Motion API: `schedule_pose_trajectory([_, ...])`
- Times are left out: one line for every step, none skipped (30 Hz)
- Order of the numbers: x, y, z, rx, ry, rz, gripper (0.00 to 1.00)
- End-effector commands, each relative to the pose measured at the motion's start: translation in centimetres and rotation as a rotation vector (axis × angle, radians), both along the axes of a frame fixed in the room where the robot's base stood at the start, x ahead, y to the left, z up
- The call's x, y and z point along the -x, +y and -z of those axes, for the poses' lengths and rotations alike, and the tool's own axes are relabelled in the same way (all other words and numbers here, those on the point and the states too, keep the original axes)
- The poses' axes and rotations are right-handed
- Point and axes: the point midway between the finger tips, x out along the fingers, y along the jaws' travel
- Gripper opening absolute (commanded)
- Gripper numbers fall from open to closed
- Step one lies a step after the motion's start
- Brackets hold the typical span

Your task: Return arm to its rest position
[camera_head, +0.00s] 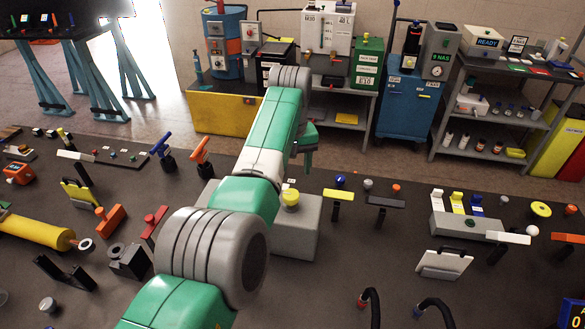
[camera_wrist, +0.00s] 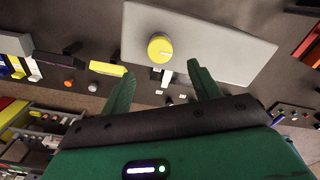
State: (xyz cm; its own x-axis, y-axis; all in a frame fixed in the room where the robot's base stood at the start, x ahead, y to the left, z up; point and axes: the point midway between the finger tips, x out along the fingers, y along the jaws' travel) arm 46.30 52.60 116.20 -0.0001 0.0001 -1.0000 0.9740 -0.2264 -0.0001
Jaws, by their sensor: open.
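My green and white arm reaches from the bottom of the head view over the dark workbench (camera_head: 345,270). Its far end is above the back of the bench, and the gripper there is mostly hidden behind the arm links. In the wrist view my gripper (camera_wrist: 158,80) shows two green fingers spread apart with nothing between them. A grey box with a round yellow knob (camera_wrist: 160,46) lies just beyond the fingertips, apart from them. The same yellow knob (camera_head: 291,197) shows in the head view, beside my arm, on the grey box (camera_head: 300,235).
Blue and orange valve handles (camera_head: 200,150) stand left of my arm. A yellow cylinder (camera_head: 38,232) lies at the far left. Black hoses (camera_head: 435,310) rise at the front right. A blue cabinet (camera_head: 408,105) and a shelf rack (camera_head: 500,120) stand behind the bench.

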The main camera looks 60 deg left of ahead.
Motion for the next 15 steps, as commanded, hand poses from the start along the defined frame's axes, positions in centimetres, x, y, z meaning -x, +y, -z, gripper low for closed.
schedule_pose_trajectory([0.0,0.0,0.0,0.0,0.0,0.0,0.61])
schedule_pose_trajectory([0.0,0.0,0.0,0.0,0.0,0.0,0.61])
schedule_pose_trajectory([0.0,0.0,0.0,0.0,0.0,0.0,0.61])
schedule_pose_trajectory([0.0,0.0,0.0,0.0,0.0,0.0,0.61])
schedule_pose_trajectory([0.0,0.0,0.0,0.0,0.0,0.0,0.61])
schedule_pose_trajectory([0.0,0.0,0.0,0.0,0.0,0.0,0.61])
schedule_pose_trajectory([0.0,0.0,0.0,0.0,0.0,0.0,0.61])
schedule_pose_trajectory([0.0,0.0,0.0,0.0,0.0,0.0,0.61])
schedule_pose_trajectory([0.0,0.0,0.0,0.0,0.0,0.0,0.61])
schedule_pose_trajectory([0.0,0.0,0.0,0.0,0.0,0.0,0.61])
schedule_pose_trajectory([0.0,0.0,0.0,0.0,0.0,0.0,0.61])
schedule_pose_trajectory([0.0,0.0,0.0,0.0,0.0,0.0,0.61])
schedule_pose_trajectory([-0.4,-0.1,0.1,-0.009,-0.008,0.007,0.61])
schedule_pose_trajectory([-1.2,-0.2,0.0,-0.029,-0.024,0.02,0.61])
schedule_pose_trajectory([-2.5,-0.4,-0.2,-0.065,-0.055,0.042,0.61])
